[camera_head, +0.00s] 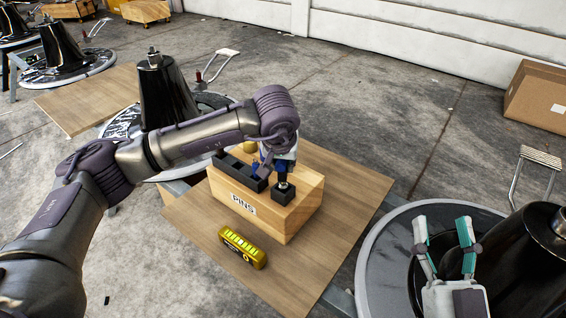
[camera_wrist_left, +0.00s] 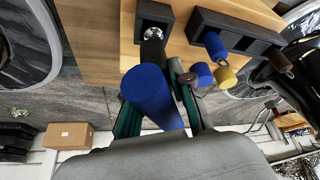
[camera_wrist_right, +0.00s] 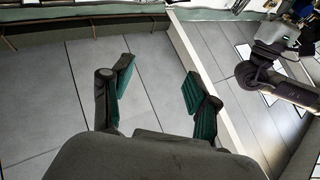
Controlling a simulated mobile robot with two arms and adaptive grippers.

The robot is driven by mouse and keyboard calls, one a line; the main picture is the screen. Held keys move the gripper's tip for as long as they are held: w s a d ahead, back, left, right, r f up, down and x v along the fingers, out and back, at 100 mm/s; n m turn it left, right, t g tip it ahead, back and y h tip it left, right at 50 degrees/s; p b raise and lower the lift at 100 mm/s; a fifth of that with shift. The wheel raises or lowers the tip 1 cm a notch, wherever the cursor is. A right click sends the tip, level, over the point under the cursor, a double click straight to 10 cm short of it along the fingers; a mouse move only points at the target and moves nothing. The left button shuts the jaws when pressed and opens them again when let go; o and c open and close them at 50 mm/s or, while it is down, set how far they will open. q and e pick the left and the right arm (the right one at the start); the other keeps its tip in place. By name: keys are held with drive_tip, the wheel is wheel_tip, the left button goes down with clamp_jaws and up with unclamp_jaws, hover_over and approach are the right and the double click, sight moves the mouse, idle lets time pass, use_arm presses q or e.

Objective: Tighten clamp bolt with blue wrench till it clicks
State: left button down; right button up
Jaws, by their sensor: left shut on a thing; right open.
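My left gripper (camera_head: 277,164) is shut on the blue wrench, whose thick blue handle (camera_wrist_left: 150,92) fills the left wrist view. Its dark shaft points at a silvery clamp bolt (camera_wrist_left: 154,34) in a small black block (camera_wrist_left: 153,12). The shaft end overlaps the bolt in that view; I cannot tell whether it is fully seated. The black block (camera_head: 283,194) stands on the right part of a wooden box (camera_head: 290,222) marked PINS. My forearm and gripper partly hide the wrench in the head view. My right gripper (camera_head: 446,236) is open and empty, away at the right.
A yellow-black device (camera_head: 242,247) lies on the wooden board (camera_head: 205,258). A black cone (camera_head: 540,245) stands close to my right gripper.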

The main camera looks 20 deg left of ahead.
drive_tip(key=shift+r, duration=0.1)
drive_tip(key=shift+s+r+t, duration=0.15)
drive_tip(key=shift+r+t, duration=0.1)
drive_tip(key=shift+t, duration=0.05)
use_arm(q)
drive_tip(key=shift+f, duration=0.25)
use_arm(e)
drive_tip(key=shift+s+r+t, duration=0.25)
drive_tip(key=shift+r+t, duration=0.05)
drive_tip(key=shift+r, duration=0.15)
drive_tip(key=shift+s+r, duration=0.1)
drive_tip(key=shift+r, duration=0.1)
use_arm(q)
drive_tip(key=c, duration=1)
unclamp_jaws()
drive_tip(key=shift+o, duration=0.4)
drive_tip(key=shift+f, duration=0.15)
use_arm(e)
drive_tip(key=shift+r, duration=0.15)
